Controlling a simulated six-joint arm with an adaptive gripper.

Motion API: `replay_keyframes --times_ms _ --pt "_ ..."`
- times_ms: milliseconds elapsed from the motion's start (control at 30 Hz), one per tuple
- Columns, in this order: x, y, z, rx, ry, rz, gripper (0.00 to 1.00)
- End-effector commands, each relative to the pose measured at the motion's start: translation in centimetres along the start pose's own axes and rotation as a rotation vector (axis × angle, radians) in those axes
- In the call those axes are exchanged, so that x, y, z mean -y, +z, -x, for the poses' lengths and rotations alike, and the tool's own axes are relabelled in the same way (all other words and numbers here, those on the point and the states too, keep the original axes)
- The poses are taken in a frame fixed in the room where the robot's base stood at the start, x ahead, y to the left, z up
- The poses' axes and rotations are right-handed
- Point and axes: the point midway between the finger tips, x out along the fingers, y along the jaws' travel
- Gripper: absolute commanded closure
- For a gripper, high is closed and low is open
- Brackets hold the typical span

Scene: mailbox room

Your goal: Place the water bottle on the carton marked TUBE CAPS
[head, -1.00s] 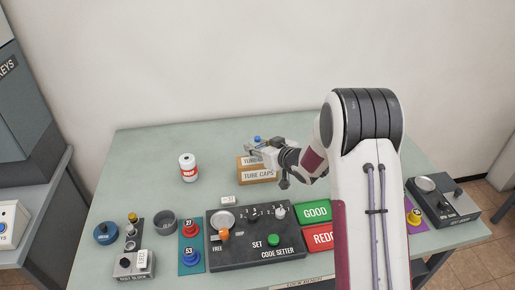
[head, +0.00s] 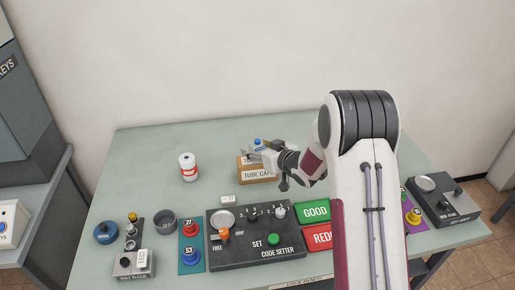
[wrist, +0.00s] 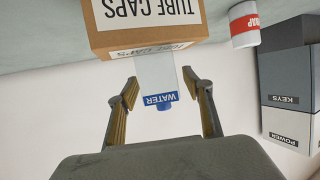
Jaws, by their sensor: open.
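The water bottle (wrist: 156,78) is clear, with a blue cap and a WATER label. It appears to stand upright on top of the carton marked TUBE CAPS (wrist: 145,22). In the head view only the bottle's blue cap (head: 257,142) shows clearly, above the brown carton (head: 258,176). My gripper (wrist: 161,86) is open, with one finger on each side of the bottle and gaps beside it. In the head view my gripper (head: 262,151) is at the carton's top and hides part of the bottle.
A white can with a red label (head: 188,167) stands left of the carton. The code setter panel (head: 262,240) lies in front, with a small white block (head: 228,198) behind it. The green GOOD tile (head: 315,211) is to the right. The table's left rear is clear.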

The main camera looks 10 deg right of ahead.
Motion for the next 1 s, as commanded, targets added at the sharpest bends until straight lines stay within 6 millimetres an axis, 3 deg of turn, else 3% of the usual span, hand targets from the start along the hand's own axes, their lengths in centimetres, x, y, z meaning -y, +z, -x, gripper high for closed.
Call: replay_keyframes --times_ms 367,1000 --pt "-0.1 -0.3 1.1 0.000 0.001 0.000 0.49" --pt "-0.1 -0.3 9.0 0.000 0.002 0.000 0.49"
